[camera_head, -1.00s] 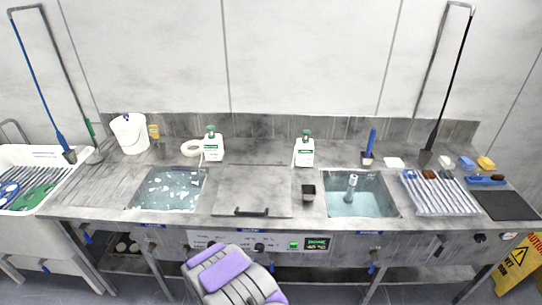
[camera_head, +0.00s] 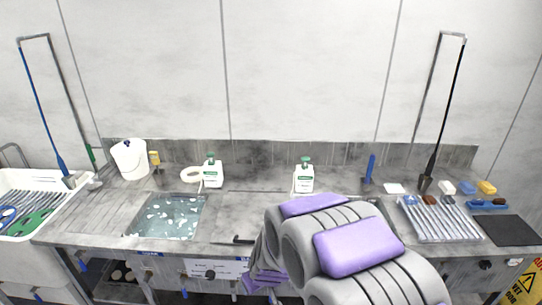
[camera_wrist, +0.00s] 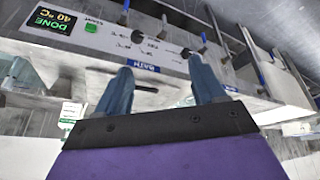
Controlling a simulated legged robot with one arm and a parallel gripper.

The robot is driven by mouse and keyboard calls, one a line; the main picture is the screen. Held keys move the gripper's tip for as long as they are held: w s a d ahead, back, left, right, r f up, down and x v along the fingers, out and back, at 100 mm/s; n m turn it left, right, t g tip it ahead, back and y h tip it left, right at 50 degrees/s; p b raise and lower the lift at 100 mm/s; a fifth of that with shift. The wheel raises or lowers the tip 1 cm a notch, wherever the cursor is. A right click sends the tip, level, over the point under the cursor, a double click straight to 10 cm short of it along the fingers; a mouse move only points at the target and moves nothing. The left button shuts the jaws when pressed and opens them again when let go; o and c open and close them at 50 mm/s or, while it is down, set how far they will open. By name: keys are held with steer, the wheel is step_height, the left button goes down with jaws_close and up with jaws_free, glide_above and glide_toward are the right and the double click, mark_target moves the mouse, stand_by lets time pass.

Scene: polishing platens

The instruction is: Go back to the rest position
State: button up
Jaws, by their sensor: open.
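My gripper (camera_wrist: 161,66) shows in the wrist view with two blue-grey fingers spread apart and nothing between them. Beyond the fingers is the front panel (camera_wrist: 125,38) of the counter, with a lit display (camera_wrist: 52,19) and a green button (camera_wrist: 91,27). In the head view my grey and purple arm rises at the lower centre right, in front of the counter. My gripper itself is hidden there. The arm covers the right sink and part of the middle of the counter.
The grey counter (camera_head: 90,222) holds a left sink (camera_head: 168,216) with bubbly water, a white bucket (camera_head: 130,159), two white pump bottles (camera_head: 211,173) (camera_head: 303,177) and a ribbed rack (camera_head: 438,219). A white basin (camera_head: 20,246) stands at left, a yellow floor sign (camera_head: 524,286) at right.

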steer(key=s+d+r+m+g, duration=0.2)
steer(key=s+d+r, duration=0.3)
steer(key=s, duration=0.5)
steer(key=s+d+r+m+g+h, duration=0.1)
steer(key=s+d+r, duration=0.4)
steer(key=s, duration=0.6)
steer(key=s+d+r+m+g+h, duration=0.1)
steer(key=s+d+r+m+g, duration=0.2)
steer(key=s+d+r, duration=0.2)
steer(key=s+d, duration=0.3)
steer(key=s, duration=0.2)
steer(key=shift+s+r+m, duration=0.15)
steer(key=shift+s+m, duration=0.25)
steer(key=shift+a, duration=0.1)
steer(key=shift+c, duration=0.3)
